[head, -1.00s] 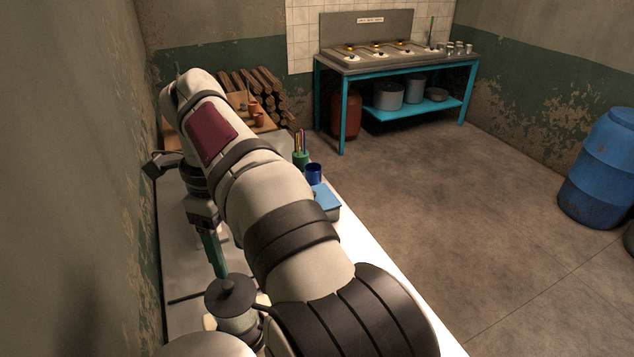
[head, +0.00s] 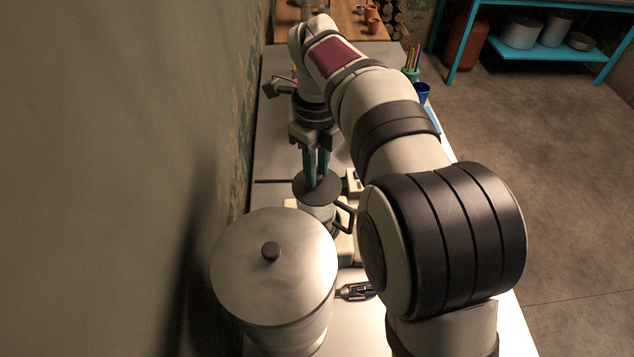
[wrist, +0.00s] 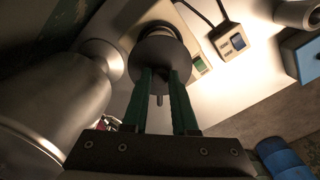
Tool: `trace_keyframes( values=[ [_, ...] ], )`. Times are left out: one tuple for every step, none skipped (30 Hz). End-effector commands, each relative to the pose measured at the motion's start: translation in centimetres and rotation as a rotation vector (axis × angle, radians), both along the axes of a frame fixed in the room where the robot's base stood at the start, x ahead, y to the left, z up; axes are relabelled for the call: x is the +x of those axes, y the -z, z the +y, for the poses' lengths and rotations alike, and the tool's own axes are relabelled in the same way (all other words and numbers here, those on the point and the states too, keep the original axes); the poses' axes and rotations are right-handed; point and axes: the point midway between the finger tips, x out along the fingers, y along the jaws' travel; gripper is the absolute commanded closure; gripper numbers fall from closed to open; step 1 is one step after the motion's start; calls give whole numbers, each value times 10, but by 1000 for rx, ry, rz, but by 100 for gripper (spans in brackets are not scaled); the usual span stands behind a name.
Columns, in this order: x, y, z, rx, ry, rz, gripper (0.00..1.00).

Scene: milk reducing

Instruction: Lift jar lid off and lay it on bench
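I cannot tell whether the fingertips touch the lid.
A large metal pot (head: 272,285) with its own lid stands close in front of the jar, near the left wall. A small box with a screen (wrist: 233,41) and cables lies beside the jar. A blue cup (head: 422,93) stands farther back. The bench (head: 275,150) behind the jar looks fairly clear.

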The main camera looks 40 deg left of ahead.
Motion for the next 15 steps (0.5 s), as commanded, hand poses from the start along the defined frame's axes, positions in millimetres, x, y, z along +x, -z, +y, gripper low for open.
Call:
trace_keyframes(
  values=[
    [0, 0, 0, 0, 0, 0, 94],
    [0, 0, 0, 0, 0, 0, 100],
    [0, 0, 0, 0, 0, 0, 100],
    [0, 0, 0, 0, 0, 0, 100],
    [0, 0, 0, 0, 0, 0, 100],
    [0, 0, 0, 0, 0, 0, 100],
    [0, 0, 0, 0, 0, 0, 100],
    [0, 0, 0, 0, 0, 0, 100],
    [0, 0, 0, 0, 0, 0, 100],
    [0, 0, 0, 0, 0, 0, 100],
    [0, 0, 0, 0, 0, 0, 100],
    [0, 0, 0, 0, 0, 0, 100],
    [0, -1, 0, 0, 0, 0, 100],
    [0, -2, 0, 0, 0, 0, 100],
    [0, -3, 0, 0, 0, 0, 100]
  ],
)
